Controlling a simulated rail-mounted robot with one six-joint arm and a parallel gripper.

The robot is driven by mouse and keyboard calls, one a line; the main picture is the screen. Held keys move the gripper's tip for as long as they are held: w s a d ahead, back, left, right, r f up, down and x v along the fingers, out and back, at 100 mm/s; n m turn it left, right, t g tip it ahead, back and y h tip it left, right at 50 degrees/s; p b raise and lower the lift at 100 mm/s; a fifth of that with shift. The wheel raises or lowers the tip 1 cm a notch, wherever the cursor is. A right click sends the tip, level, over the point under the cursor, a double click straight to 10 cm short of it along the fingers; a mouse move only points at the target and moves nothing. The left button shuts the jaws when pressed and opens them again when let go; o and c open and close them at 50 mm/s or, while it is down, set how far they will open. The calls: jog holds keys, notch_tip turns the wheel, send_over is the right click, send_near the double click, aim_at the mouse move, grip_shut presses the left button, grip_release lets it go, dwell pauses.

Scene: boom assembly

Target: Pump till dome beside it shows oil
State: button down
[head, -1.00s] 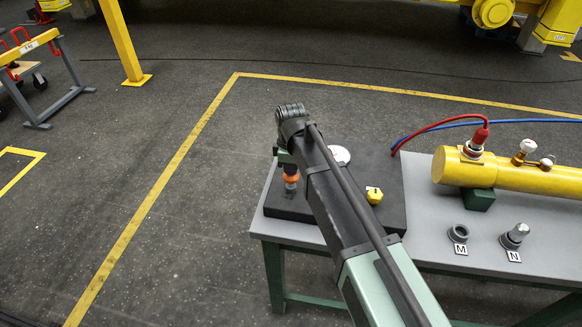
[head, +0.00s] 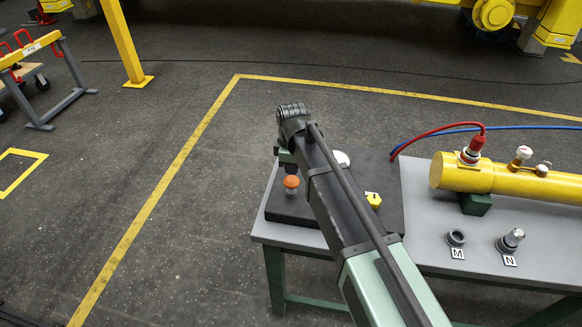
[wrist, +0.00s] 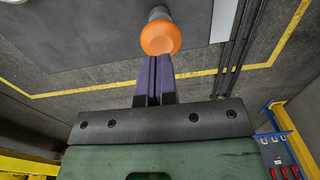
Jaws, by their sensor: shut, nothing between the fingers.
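An orange mushroom-shaped cap (head: 291,182) on a grey stem stands on the dark board (head: 283,207), left of my arm. The wrist view shows the cap (wrist: 160,38) just beyond my gripper (wrist: 155,58). The purple fingers are together with nothing between them. Their tips appear at the cap's near edge; I cannot tell whether they touch it.
A yellow cylinder (head: 510,181) with red and blue hoses rests on the grey bench (head: 415,217). Parts marked M (head: 456,238) and N (head: 511,239) stand in front of it. The floor left of the bench is clear.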

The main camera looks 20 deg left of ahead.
notch_tip(320, 180, up, 9)
jog(key=p, duration=0.6)
jog(key=shift+p, duration=0.4)
jog(key=shift+w+f, duration=0.1)
dwell(0.4)
notch_tip(320, 180, up, 3)
jog(key=p, duration=0.3)
jog(key=b, duration=1.5)
send_near(292, 178)
jog(key=f, duration=0.7)
jog(key=shift+s+d+f, duration=0.1)
jog(key=shift+s+f, duration=0.2)
jog(key=shift+p, duration=0.3)
